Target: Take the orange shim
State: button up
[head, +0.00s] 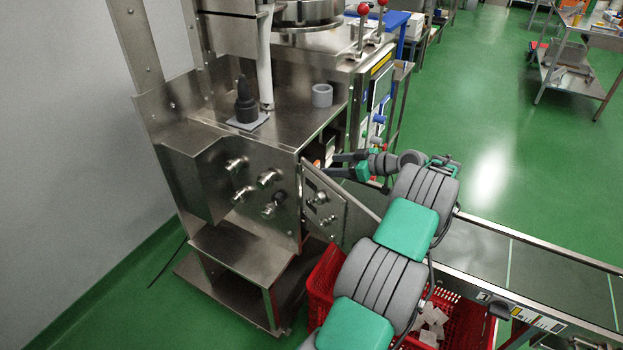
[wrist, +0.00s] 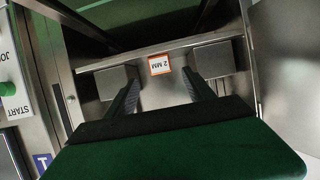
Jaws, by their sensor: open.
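The orange shim shows in the wrist view as a small tag (wrist: 159,65) with an orange border and "2 MM" printed on it. It is at a metal ledge, between two grey blocks. My gripper (wrist: 161,78) is open, with its two dark fingers apart on either side below the tag. The fingers point towards the ledge, and I see nothing held between them. In the head view my gripper (head: 330,167) reaches into the opening at the machine's right side. A tiny orange spot shows by the fingertips there, too small to make out.
Grey blocks (wrist: 117,82) and (wrist: 213,58) flank the tag closely. An open metal door (head: 335,208) hangs beside the opening, below my gripper. A red crate (head: 322,285) and a conveyor (head: 540,265) lie below and to the right. A green START button (wrist: 8,88) is at left.

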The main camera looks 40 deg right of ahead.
aim_at(317, 164)
jog(key=x, duration=0.7)
jog(key=shift+w+a+r, duration=0.1)
jog(key=shift+w, duration=0.15)
jog(key=c, duration=1.3)
grip_shut()
jog(key=shift+r, duration=0.15)
